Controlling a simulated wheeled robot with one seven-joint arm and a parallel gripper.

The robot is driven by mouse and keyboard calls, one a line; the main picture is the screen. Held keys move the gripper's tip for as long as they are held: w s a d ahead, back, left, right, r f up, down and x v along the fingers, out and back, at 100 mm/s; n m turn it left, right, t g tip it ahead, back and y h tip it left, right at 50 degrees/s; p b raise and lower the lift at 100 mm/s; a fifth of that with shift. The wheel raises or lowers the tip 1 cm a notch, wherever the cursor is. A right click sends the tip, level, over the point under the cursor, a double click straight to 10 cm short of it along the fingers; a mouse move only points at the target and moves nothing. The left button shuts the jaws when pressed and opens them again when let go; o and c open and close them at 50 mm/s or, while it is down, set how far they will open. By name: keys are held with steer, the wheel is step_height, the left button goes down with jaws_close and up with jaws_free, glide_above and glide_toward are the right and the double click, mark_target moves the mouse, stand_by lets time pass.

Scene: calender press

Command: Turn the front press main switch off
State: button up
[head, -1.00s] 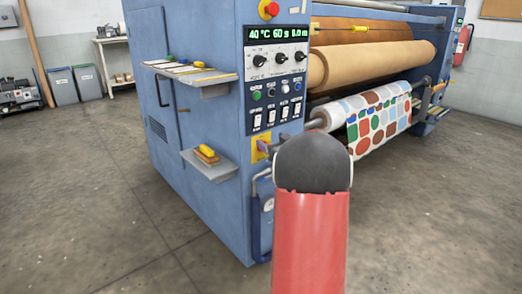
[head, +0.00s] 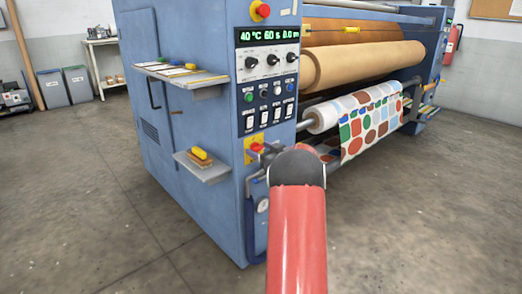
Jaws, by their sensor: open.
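The front press main switch (head: 256,146) is a small red handle on a yellow plate, low on the blue end panel below the row of white rocker switches. My arm, red with a dark rounded joint, reaches up to it from the bottom of the head view. My gripper (head: 268,154) is a small grey shape just right of and below the switch, partly hidden behind the dark joint. Its jaws are open and hold nothing that I can see. I cannot tell whether they touch the handle, and the handle's exact angle is too small to read.
A control panel (head: 269,85) with a lit display, knobs and buttons is above. A red emergency button (head: 263,10) is at the top. A lower shelf (head: 205,173) sticks out left of the switch. A printed fabric roll (head: 370,128) is to the right. The floor left is clear.

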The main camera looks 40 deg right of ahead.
steer(key=c, duration=1)
steer(key=shift+f+n+b, duration=0.1)
steer(key=shift+n+b, duration=0.3)
steer(key=shift+b, duration=0.05)
steer(key=shift+f+n+b, duration=0.1)
steer(key=shift+n+b, duration=0.9)
steer(key=shift+n, duration=0.1)
steer(key=n+b, duration=0.5)
steer(key=n, duration=0.2)
steer(key=n+b, duration=0.6)
steer(key=n, duration=0.1)
steer(key=shift+a+f+n, duration=0.1)
steer(key=shift+a+n, duration=0.1)
steer(key=shift+n, duration=0.2)
steer(key=shift+o, duration=0.2)
steer(key=shift+n, duration=0.3)
